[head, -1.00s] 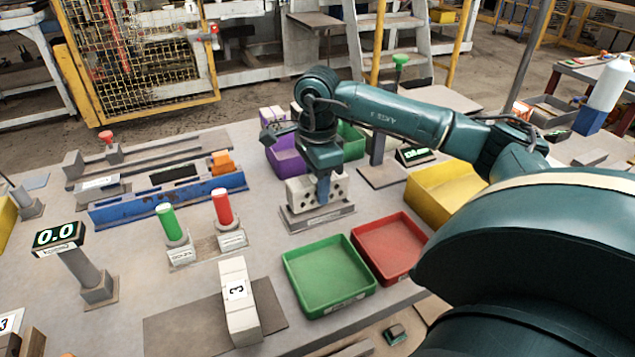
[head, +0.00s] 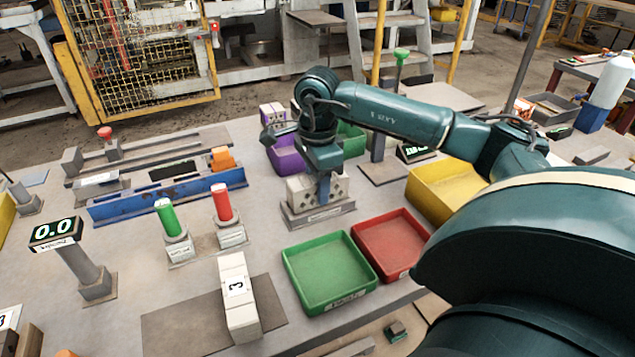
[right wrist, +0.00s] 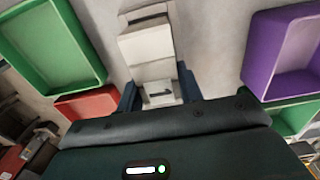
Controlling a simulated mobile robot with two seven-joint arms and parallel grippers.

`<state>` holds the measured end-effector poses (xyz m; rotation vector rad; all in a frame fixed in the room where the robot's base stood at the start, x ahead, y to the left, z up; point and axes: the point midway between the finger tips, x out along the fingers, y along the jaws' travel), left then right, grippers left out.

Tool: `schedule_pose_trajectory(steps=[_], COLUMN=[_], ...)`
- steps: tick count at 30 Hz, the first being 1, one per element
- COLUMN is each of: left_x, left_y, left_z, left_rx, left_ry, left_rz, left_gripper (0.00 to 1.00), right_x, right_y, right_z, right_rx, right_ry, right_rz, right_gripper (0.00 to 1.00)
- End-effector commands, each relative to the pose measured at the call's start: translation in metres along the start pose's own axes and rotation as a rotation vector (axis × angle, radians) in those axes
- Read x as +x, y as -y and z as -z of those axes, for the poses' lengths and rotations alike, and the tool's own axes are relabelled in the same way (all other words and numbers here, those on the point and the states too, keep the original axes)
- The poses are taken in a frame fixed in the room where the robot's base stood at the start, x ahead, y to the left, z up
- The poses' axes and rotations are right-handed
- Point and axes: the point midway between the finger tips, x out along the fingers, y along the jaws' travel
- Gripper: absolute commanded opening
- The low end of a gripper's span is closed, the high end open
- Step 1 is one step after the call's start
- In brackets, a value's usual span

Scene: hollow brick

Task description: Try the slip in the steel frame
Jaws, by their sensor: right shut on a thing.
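My right gripper (head: 324,190) points down over a grey steel holder (head: 318,218) in the middle of the table. It is shut on a pale block with dark holes (head: 298,192), which sits at the holder. Its upper part is hidden by my wrist. In the right wrist view the pale block (right wrist: 158,92) lies between the two fingers. I cannot tell whether this block is the slip, whether the holder is the steel frame, or how the block is seated. My left gripper is out of view.
A green tray (head: 288,262) and a red tray (head: 362,240) stand in front of the holder. A purple bin (head: 287,160) is behind it, a yellow bin (head: 415,190) to its right. Green (head: 166,216) and red (head: 222,203) cylinders stand left. A block marked 3 (head: 238,300) is nearer me.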

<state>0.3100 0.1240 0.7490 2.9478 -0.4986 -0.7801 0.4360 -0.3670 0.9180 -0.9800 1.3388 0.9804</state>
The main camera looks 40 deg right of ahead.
Motion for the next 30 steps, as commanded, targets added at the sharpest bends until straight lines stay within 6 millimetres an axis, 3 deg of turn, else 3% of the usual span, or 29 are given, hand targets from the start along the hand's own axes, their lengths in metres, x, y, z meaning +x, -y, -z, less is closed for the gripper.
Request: schedule_pose_trajectory(steps=[30], left_x=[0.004], left_y=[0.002], left_z=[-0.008], left_rx=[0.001], left_ry=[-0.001], left_rz=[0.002], left_gripper=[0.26], right_x=[0.012], right_y=[0.000], right_z=[0.000], right_rx=[0.001], right_ry=[0.000], right_rz=[0.001], right_gripper=[0.06])
